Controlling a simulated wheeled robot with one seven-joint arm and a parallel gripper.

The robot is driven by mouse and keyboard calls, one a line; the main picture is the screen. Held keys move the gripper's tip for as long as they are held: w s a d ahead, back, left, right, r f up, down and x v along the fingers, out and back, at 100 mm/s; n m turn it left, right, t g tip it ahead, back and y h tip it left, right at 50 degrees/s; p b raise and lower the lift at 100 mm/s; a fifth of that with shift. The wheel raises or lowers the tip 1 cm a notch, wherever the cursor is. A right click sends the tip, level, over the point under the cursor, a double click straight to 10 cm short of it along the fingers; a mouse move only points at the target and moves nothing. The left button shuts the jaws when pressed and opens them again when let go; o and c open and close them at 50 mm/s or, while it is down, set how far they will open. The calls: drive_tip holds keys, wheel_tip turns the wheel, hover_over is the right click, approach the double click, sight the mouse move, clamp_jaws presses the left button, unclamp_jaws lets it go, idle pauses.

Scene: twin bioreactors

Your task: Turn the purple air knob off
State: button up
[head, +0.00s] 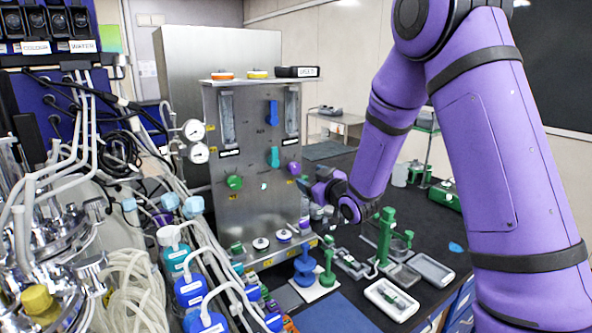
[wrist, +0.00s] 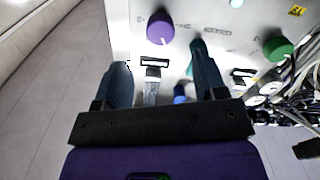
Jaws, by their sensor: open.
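The purple air knob (head: 294,168) is a round knob on the right side of the upright steel panel (head: 245,210), to the right of a green knob (head: 234,183). In the wrist view the purple knob (wrist: 160,27) shows at the top, with a white mark on its edge. My gripper (wrist: 161,68) is open and empty. Its two dark fingers point toward the panel, apart from the purple knob, which lies beyond the fingertips. In the head view my wrist is just right of the panel, below the knob; the fingers are hard to make out there.
A teal handle (head: 273,157) and a blue handle (head: 272,113) sit on the panel near the purple knob. Hoses and blue-capped bottles (head: 188,290) crowd the left. Blue and green stands (head: 304,266) occupy the bench below the panel.

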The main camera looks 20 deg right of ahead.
sight(296, 169)
drive_tip(key=x, duration=0.8)
drive_tip(key=shift+w, duration=0.25)
drive_tip(key=c, duration=0.9)
